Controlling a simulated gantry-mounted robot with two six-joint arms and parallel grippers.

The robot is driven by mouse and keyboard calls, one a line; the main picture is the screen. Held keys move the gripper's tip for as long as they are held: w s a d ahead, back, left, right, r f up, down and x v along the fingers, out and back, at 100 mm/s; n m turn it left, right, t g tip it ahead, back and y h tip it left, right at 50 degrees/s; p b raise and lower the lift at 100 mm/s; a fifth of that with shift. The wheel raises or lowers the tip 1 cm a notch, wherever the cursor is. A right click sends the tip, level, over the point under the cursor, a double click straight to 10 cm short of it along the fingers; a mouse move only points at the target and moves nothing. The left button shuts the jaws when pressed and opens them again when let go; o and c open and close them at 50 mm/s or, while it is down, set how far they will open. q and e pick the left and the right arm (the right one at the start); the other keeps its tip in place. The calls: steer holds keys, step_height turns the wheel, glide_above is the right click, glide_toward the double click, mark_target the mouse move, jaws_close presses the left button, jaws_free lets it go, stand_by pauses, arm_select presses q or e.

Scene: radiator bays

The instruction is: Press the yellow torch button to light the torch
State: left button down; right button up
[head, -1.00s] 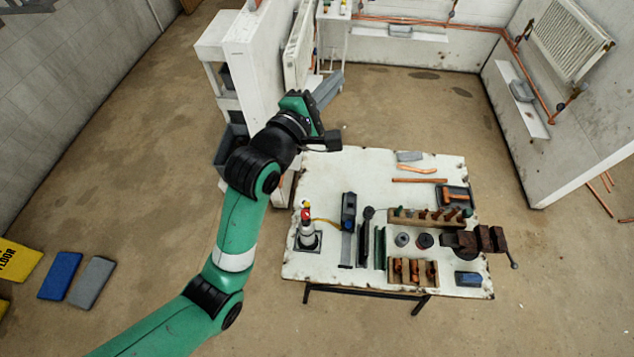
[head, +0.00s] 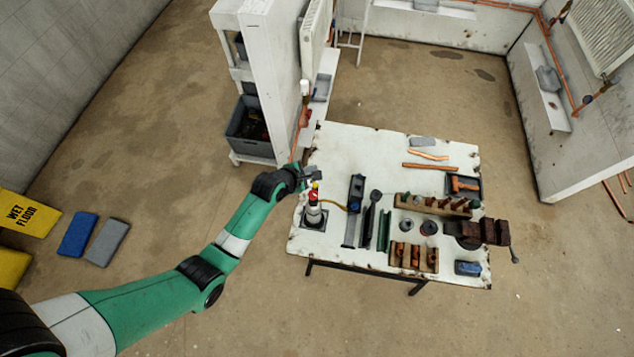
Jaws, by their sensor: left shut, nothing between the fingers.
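The torch (head: 313,211) stands upright on its dark square base near the table's left edge, with a white body, a red part and a small yellow spot, the button (head: 315,185), at the top. My left gripper (head: 316,175) is shut and empty. In the picture its tips appear just above the torch's top, very near the yellow button. I cannot tell whether they touch it. My right gripper is not in view.
The white worktable (head: 345,150) also holds a blue and black tool (head: 355,192), a wooden rack (head: 433,206), a box of copper fittings (head: 414,257) and a brown vise (head: 484,232). A white partition (head: 270,80) stands behind my left gripper. The table's back left is clear.

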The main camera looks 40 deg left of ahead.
arm_select(q)
steer(key=shift+a, duration=0.1)
steer(key=b, duration=0.7)
glide_above(315, 185)
steer(key=s, duration=0.1)
step_height(315, 185, down, 8)
steer(key=shift+a+r, duration=0.1)
steer(key=shift+a, duration=0.05)
steer(key=shift+f+b, duration=0.4)
steer(key=shift+f, duration=0.05)
stand_by(1.2)
steer(key=shift+f, duration=0.35)
steer(key=shift+f+b, duration=0.5)
steer(key=shift+b, duration=0.15)
stand_by(0.3)
steer(key=shift+r, duration=0.1)
steer(key=shift+r+p, duration=0.8)
steer(key=shift+p, duration=0.15)
